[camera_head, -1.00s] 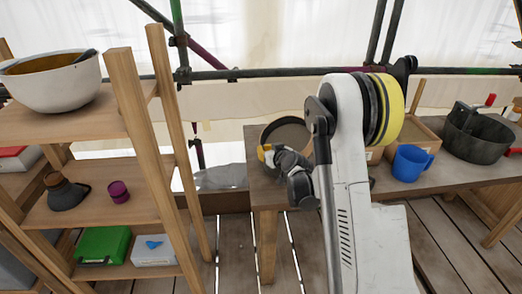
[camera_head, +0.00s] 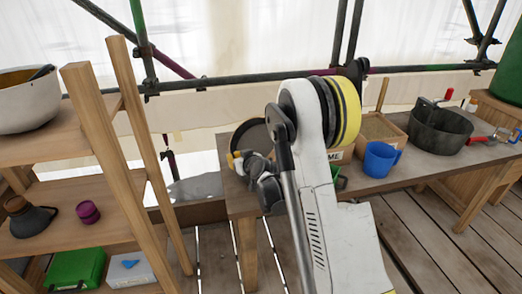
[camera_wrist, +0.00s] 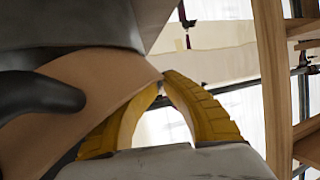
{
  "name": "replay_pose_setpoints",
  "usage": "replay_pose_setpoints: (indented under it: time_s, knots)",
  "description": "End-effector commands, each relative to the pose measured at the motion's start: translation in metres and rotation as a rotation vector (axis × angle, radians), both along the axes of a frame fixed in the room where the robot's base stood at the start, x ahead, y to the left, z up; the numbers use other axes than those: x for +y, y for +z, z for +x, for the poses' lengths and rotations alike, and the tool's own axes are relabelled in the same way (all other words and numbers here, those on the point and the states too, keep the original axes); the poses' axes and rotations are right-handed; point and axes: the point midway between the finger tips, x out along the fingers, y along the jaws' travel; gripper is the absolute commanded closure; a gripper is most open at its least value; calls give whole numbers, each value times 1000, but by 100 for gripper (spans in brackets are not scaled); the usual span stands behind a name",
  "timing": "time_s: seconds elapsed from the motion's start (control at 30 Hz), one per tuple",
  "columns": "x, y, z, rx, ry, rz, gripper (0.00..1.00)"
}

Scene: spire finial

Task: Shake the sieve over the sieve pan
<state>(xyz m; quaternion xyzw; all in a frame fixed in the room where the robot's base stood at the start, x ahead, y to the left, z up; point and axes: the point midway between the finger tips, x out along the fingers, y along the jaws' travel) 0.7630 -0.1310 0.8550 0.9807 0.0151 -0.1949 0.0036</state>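A round, dark-rimmed vessel (camera_head: 250,133) sits at the left end of the bench; I cannot tell whether it is the sieve, the pan or both. My gripper (camera_head: 237,160), with yellow fingers, is at its near left side, and the wrist hides part of the vessel. In the wrist view my gripper (camera_wrist: 163,82) has its fingertips drawn together, with a bright gap between the fingers lower down. A curved tan band (camera_wrist: 110,85) under a dark grey surface ends at the fingertips. I cannot tell whether they pinch it.
On the bench (camera_head: 425,165) stand a blue mug (camera_head: 380,159), a sand-filled wooden box (camera_head: 380,127) and a dark grey pot (camera_head: 440,130). A wooden shelf (camera_head: 95,120) with a white bowl (camera_head: 28,103) stands at left. Scaffold poles (camera_head: 300,78) run behind.

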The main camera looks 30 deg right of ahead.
Motion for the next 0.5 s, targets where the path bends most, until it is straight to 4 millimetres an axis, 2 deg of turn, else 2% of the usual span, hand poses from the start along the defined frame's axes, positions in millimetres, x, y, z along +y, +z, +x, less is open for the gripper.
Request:
replay_pose_setpoints:
  time_s: [0.03, 0.2, 0.5]
  knots:
    - [9, -1, 1, 2, 8, 4, 100]
    - [12, 0, 2, 2, 6, 6, 100]
    - [-25, -1, -8, 2, 3, 4, 100]
